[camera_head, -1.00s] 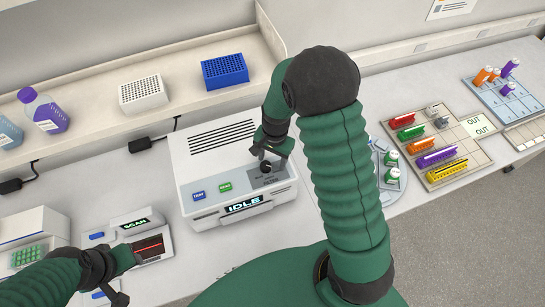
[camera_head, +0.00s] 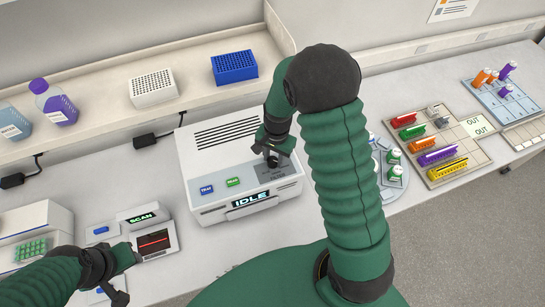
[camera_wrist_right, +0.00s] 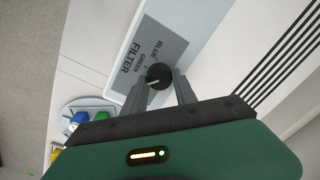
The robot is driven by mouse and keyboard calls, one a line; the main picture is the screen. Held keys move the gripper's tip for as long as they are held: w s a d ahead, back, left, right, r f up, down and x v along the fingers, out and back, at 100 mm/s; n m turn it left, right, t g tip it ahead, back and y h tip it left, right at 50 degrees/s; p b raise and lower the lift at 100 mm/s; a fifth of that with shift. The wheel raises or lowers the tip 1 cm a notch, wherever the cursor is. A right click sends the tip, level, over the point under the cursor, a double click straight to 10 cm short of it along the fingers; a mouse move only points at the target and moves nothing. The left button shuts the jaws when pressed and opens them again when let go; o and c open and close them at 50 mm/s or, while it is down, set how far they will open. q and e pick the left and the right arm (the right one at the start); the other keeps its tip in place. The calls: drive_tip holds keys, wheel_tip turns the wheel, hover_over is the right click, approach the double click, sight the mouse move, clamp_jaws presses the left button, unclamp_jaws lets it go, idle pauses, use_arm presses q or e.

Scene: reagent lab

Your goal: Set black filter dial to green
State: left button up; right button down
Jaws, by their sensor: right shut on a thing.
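The black filter dial (camera_wrist_right: 158,75) sits on a grey panel (camera_wrist_right: 148,48) printed BLUE, GREEN and FILTER, on the white IDLE machine (camera_head: 235,160). In the right wrist view a pale pointer line shows on the dial. I cannot tell for sure which label it points at. My right gripper (camera_wrist_right: 160,88) is shut on the dial, one finger on each side. In the head view the right gripper (camera_head: 271,158) covers most of the dial. My left gripper (camera_head: 120,290) is at the lower left, partly cut off, near the SCAN device; its jaws are unclear.
The SCAN device (camera_head: 153,242) with a red line stands left of the machine. A shelf behind holds a white rack (camera_head: 152,88), a blue rack (camera_head: 234,68) and a purple-capped bottle (camera_head: 55,105). A round tray of vials (camera_head: 393,172) and a coloured-block board (camera_head: 470,168) are right.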

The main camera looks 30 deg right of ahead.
idle(0.3)
drive_tip(key=shift+m, duration=0.4)
drive_tip(key=shift+a+m+p, duration=0.1)
drive_tip(key=shift+m+p, duration=0.3)
drive_tip(key=shift+m, duration=0.2)
drive_tip(key=shift+s+m+p, duration=0.1)
drive_tip(key=shift+m+p, duration=0.5)
drive_tip(key=shift+m, duration=0.6)
drive_tip(key=m+p, duration=0.2)
drive_tip(key=m, duration=0.3)
drive_tip(key=shift+s+p, duration=0.1)
drive_tip(key=shift+p, duration=0.2)
drive_tip(key=shift+m, duration=0.3)
drive_tip(key=c, duration=1)
unclamp_jaws()
drive_tip(key=shift+f, duration=0.1)
drive_tip(key=shift+w, duration=0.2)
